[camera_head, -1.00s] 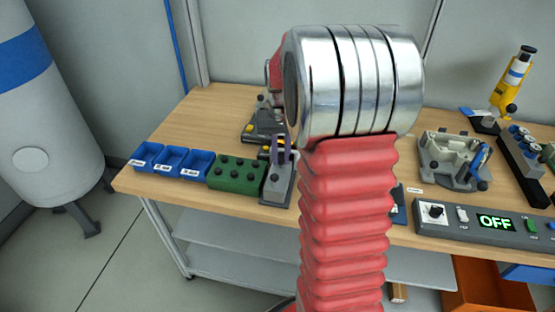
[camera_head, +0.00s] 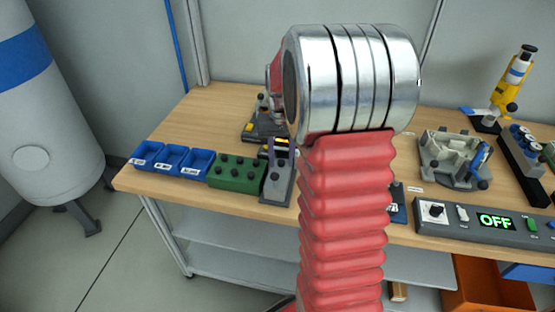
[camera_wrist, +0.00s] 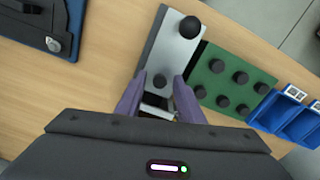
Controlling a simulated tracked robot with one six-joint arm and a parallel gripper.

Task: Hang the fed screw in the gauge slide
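My gripper (camera_wrist: 160,77) has two purple fingers, spread apart, pointing at the grey plate (camera_wrist: 176,50) in the wrist view. A small dark round head (camera_wrist: 159,82), perhaps the fed screw, lies between the fingertips with gaps visible on both sides. A larger black knob (camera_wrist: 190,27) sits at the plate's far end. In the head view the grey plate (camera_head: 276,188) is right of the green block, and my arm hides most of the gripper. I cannot tell for sure which fixture is the gauge slide; a blue-based device (camera_wrist: 52,42) is at the wrist view's upper left.
A green block (camera_head: 236,174) with several black knobs stands beside the plate, then several blue bins (camera_head: 172,159). A grey fixture (camera_head: 450,158) and a control box reading OFF (camera_head: 470,218) are at right. Bare wood lies between the plate and the blue-based device.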

